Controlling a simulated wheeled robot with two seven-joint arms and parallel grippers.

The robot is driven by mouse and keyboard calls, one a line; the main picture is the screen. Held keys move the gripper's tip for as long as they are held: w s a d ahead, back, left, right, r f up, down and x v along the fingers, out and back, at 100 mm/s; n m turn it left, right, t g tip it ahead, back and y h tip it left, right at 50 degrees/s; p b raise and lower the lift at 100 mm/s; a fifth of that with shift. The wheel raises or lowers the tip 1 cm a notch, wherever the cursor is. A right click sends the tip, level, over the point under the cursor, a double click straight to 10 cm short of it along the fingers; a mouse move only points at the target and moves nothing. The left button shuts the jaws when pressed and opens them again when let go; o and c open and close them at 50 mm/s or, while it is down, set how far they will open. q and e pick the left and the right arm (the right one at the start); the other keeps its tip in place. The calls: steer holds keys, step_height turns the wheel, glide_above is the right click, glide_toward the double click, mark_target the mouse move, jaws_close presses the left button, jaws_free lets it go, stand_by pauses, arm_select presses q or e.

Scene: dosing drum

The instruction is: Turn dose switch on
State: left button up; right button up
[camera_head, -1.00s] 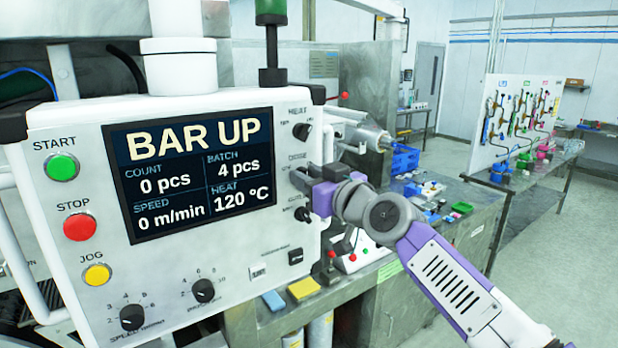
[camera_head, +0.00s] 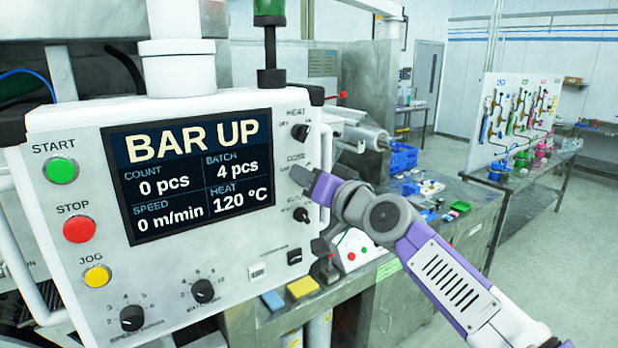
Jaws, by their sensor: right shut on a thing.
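The white control panel (camera_head: 85,150) fills the left half of the head view. My right gripper (camera_head: 303,176) is at its right side, shut on the dose switch, just below the DOSE label (camera_head: 296,158). The jaws cover the switch, so I cannot read its position. My left gripper is not in view.
The HEAT knob (camera_head: 299,134) is just above the gripper and another black knob (camera_head: 301,214) just below. The display (camera_head: 190,170) reads BAR UP. Green START (camera_head: 61,170), red STOP (camera_head: 80,229) and yellow JOG (camera_head: 97,276) buttons line the panel's left side.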

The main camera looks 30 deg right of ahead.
stand_by(0.4)
steer(key=o, duration=1)
steer(key=s, duration=0.2)
steer(key=s+b, duration=0.1)
steer(key=s, duration=0.4)
steer(key=shift+s+d, duration=0.3)
